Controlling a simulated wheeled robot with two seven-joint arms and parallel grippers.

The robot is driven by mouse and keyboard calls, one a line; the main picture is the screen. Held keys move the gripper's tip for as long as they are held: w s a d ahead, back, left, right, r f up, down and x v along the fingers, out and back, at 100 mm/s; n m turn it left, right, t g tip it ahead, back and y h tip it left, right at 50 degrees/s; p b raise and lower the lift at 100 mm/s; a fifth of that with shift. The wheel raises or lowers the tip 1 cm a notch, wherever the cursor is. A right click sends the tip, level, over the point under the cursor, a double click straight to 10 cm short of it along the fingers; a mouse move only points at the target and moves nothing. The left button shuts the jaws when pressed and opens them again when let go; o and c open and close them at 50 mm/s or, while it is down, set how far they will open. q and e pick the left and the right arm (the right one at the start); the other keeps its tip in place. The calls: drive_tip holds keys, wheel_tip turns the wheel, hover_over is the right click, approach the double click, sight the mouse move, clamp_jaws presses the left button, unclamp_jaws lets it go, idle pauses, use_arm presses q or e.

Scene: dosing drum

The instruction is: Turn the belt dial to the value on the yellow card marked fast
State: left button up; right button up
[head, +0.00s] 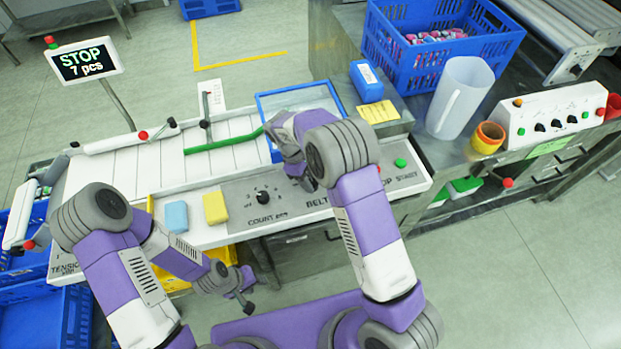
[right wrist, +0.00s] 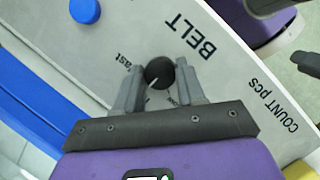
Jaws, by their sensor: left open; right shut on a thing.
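The belt dial (right wrist: 158,73) is a black round knob on the pale control panel, by the word BELT. In the right wrist view its white mark points to the lower left, with the "fast" label to the left. My right gripper (right wrist: 160,76) is shut on the dial, one finger on each side. In the head view the right arm hides the dial. The yellow card (head: 378,110) lies at the back right of the panel; its writing is too small to read. My left gripper (head: 246,295) is open and empty in front of the panel.
The count dial (head: 262,197) is left of my right gripper. A green button (head: 400,163) is to its right. A yellow block (head: 215,207) and a light blue block (head: 176,216) sit at the front. A STOP sign (head: 85,61) stands at the back left.

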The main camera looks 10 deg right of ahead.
drive_tip(key=m+p, duration=0.1)
drive_tip(key=m, duration=0.1)
drive_tip(key=shift+w+r+m+g+y, duration=0.1)
drive_tip(key=shift+m+g+y, duration=0.2)
drive_tip(key=shift+m+y, duration=0.1)
drive_tip(key=m+y, duration=0.1)
drive_tip(key=m, duration=0.1)
drive_tip(key=shift+d+m+g+p, duration=0.15)
drive_tip(key=shift+m+g+p, duration=0.15)
drive_tip(key=shift+m+p, duration=0.1)
drive_tip(key=m+y, duration=0.2)
drive_tip(key=m, duration=0.3)
drive_tip(key=shift+d+m+p, duration=0.1)
drive_tip(key=shift+m+p, duration=0.3)
drive_tip(key=o, duration=1)
